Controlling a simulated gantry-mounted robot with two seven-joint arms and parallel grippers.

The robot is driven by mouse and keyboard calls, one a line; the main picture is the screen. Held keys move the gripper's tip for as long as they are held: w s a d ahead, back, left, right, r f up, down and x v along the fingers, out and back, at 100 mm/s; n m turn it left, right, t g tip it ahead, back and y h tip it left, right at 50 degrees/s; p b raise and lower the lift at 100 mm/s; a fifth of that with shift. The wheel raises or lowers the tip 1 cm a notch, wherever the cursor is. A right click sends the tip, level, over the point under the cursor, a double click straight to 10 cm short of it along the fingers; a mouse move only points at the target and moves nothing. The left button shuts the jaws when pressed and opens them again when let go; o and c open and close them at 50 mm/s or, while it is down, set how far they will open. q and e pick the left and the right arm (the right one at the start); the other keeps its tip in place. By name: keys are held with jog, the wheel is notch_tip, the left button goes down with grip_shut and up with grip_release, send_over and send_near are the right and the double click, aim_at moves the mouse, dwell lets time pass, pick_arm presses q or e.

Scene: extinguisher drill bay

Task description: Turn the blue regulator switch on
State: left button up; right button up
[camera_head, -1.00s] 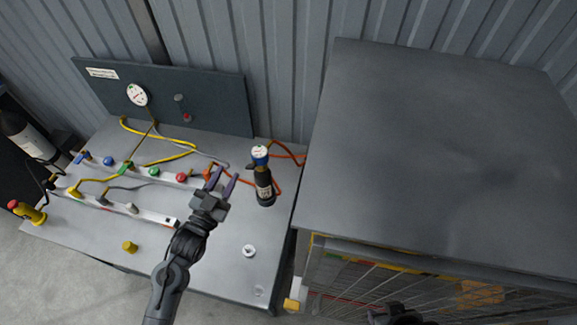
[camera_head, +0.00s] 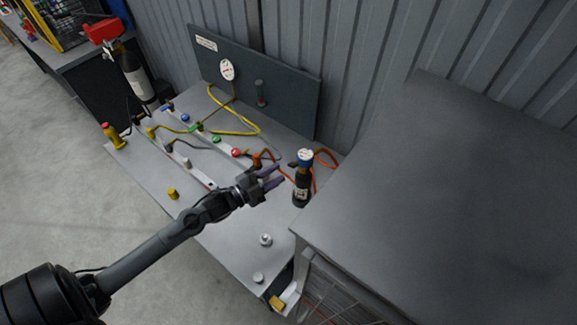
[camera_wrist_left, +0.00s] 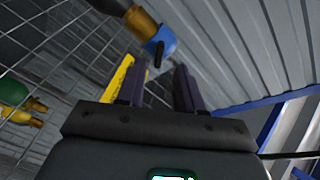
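A dark bottle (camera_head: 302,194) stands upright at the bench's right side, with a blue regulator (camera_head: 305,160) and a round white-faced gauge on top. In the left wrist view, a blue regulator (camera_wrist_left: 153,41) with a short black lever sits on a brass neck, just beyond and left of the fingertips. The switch's setting is not clear. My left gripper (camera_head: 273,176) is open and empty, just left of the bottle with its purple fingers pointing toward it. The fingers (camera_wrist_left: 158,88) are apart in the wrist view. My right gripper is not in view.
The bench (camera_head: 225,245) carries a manifold with coloured knobs, and yellow and orange hoses. A gauge panel (camera_head: 290,95) stands behind. A large grey-topped cabinet (camera_head: 450,200) is close to the right of the bottle. The bench's front part is mostly clear.

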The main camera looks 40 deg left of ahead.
aim_at(290, 166)
pick_arm(q)
jog(key=shift+x, duration=2.7)
jog(key=shift+c, duration=0.3)
grip_shut()
